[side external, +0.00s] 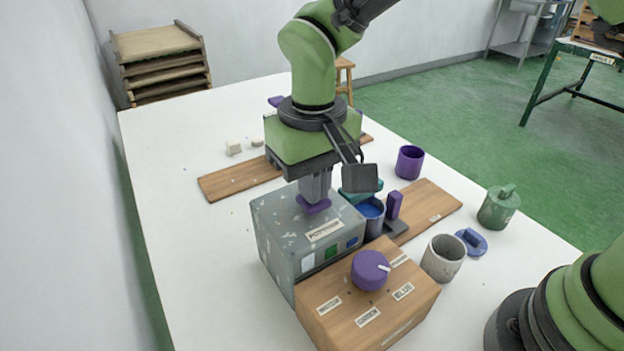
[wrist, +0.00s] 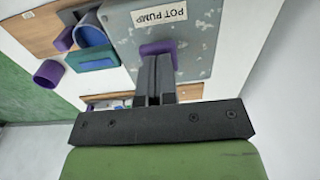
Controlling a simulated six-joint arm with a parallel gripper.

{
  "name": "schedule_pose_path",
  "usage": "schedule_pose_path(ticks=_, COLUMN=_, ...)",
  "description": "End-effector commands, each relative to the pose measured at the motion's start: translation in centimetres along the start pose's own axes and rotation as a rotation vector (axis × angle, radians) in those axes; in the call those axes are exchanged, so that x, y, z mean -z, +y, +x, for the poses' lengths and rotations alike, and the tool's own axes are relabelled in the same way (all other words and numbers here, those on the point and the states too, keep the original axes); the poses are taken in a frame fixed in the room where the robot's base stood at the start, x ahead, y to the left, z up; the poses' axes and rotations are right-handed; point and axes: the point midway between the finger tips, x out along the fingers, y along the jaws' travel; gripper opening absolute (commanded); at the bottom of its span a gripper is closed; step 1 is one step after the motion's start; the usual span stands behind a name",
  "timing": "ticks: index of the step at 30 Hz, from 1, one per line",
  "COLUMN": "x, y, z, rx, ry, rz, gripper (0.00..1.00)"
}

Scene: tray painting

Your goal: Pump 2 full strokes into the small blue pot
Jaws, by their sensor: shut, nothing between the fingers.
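The pot pump (side external: 275,235) is a scuffed grey box with a label and coloured squares on its front. My gripper (side external: 315,197) points down, shut and empty, at the purple plunger head (side external: 303,206) on the pump's top. In the wrist view, the fingertips (wrist: 158,62) overlap the purple head (wrist: 158,46); I cannot tell whether they touch. The plunger sits low, close to the box top. A blue pot (side external: 371,222) with blue inside stands right of the pump, partly behind the teal spout (side external: 352,196). The pot also shows in the wrist view (wrist: 90,36).
A wooden box (side external: 345,310) in front carries a purple knob (side external: 368,272), its pale pointer toward the right.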

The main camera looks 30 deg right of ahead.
Motion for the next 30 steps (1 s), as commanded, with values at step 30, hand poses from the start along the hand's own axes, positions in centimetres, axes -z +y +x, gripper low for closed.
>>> schedule_pose_path(ticks=30, x=0.0, y=0.0, z=-4.5, rx=0.000, ry=0.001, rz=0.000, gripper=0.00)
